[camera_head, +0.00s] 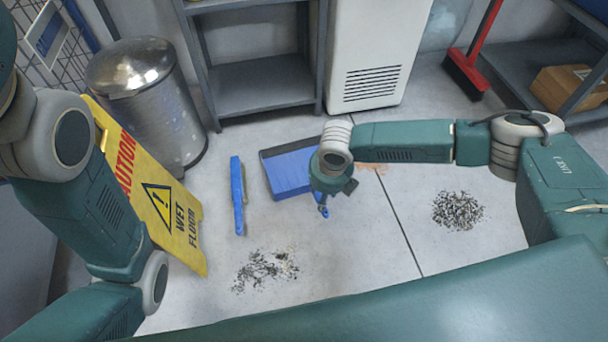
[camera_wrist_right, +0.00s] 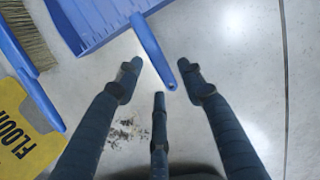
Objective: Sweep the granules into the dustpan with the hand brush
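The blue dustpan (camera_head: 287,172) lies on the floor, partly hidden by my right arm; its handle (camera_wrist_right: 150,48) shows in the right wrist view. The three fingers of my right gripper (camera_wrist_right: 162,80) are open and spread around the handle's end, with no clear grip. In the head view this gripper (camera_head: 323,206) is small and pointed down. The blue hand brush (camera_head: 238,195) lies left of the dustpan; its bristles (camera_wrist_right: 26,38) show in the wrist view. Dark granules (camera_head: 265,270) lie scattered in front, with another pile (camera_head: 458,211) at right. My left gripper is out of view.
A yellow wet floor sign (camera_head: 160,195) stands left of the brush, near a metal bin (camera_head: 150,100). A grey shelf (camera_head: 262,83) and a white cabinet (camera_head: 378,50) stand behind. A red broom (camera_head: 470,70) is at the back right. An orange patch (camera_head: 372,167) shows beside my right arm.

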